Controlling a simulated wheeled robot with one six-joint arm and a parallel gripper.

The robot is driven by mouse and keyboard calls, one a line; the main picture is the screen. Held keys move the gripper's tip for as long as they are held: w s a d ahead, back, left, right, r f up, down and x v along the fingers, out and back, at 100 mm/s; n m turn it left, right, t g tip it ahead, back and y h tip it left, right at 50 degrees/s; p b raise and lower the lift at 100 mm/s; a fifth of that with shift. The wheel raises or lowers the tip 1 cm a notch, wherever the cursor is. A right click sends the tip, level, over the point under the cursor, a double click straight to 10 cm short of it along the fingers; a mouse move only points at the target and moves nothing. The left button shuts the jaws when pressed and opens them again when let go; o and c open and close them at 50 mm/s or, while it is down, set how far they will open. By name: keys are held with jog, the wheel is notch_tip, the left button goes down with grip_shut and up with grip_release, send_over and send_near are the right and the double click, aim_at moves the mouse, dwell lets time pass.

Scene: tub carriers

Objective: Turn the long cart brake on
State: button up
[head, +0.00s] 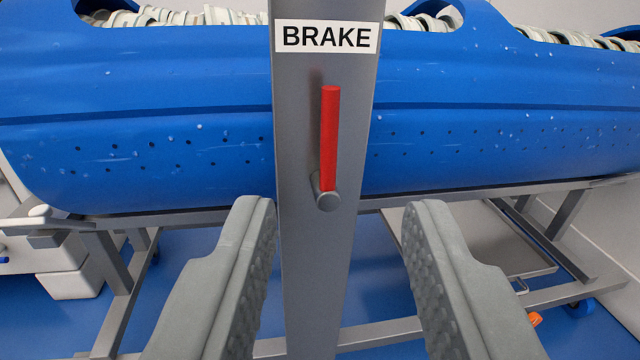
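The brake handle (329,138) is a red bar that stands upright from a round grey pivot (327,198) on a grey post (318,270). A white label (326,37) reading BRAKE is on the post above it. The post belongs to the long cart, whose grey frame (420,199) carries a long blue tub (480,110). My gripper (338,215) is open and empty. Its two grey fingers are apart, one to each side of the post, with the tips near the pivot's height in the picture, below the red bar. No contact with the handle shows.
Pale, ring-like items (200,17) fill the tub. A grey lower shelf (490,240) is under the tub at right. White box-like equipment (70,275) stands at lower left. A dark blue wheel and an orange part (535,319) show at lower right. The floor (190,285) is blue.

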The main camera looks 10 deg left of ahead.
notch_tip(320, 180, down, 3)
send_near(329, 127)
jog(key=w, duration=0.9)
jog(key=shift+w+a, duration=0.15)
jog(key=shift+a, duration=0.25)
grip_shut()
